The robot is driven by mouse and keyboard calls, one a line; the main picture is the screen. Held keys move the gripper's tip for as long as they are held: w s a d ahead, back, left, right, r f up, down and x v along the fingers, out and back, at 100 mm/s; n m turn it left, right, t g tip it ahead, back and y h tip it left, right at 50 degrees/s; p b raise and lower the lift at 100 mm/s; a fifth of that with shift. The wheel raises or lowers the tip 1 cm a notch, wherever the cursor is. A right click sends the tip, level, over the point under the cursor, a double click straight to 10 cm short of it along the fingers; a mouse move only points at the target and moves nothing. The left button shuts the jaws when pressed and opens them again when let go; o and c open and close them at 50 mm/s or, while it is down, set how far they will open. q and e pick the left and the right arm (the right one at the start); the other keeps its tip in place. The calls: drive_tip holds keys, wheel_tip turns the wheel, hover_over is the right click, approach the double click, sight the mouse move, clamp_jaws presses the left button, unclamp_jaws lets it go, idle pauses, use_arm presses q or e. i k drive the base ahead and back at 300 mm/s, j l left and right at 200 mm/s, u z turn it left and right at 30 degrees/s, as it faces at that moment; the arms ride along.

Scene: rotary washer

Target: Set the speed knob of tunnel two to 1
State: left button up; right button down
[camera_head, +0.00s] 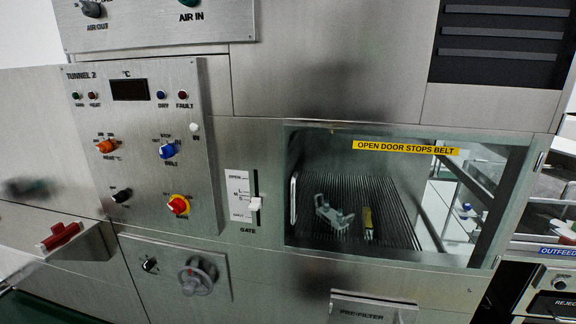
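The Tunnel 2 panel (145,90) is a steel plate at the left in the head view. It carries an orange knob (106,146), a blue knob (168,150), a black knob (122,196) and a red knob on a yellow disc (178,205). The small markings around the black knob are too small to read, so I cannot tell its setting or confirm which knob is for speed. The blue knob has a label above it that seems to read STOP. Neither of my grippers is in view.
A white gate slider (255,204) sits right of the panel. A closed window (360,180) shows a ribbed belt with a grey metal piece (333,214) and a yellow item (367,222). A red handle (60,236) and a round grey knob (196,277) are lower left.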

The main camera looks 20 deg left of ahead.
sight(146, 265)
drive_tip(key=u, duration=1.8)
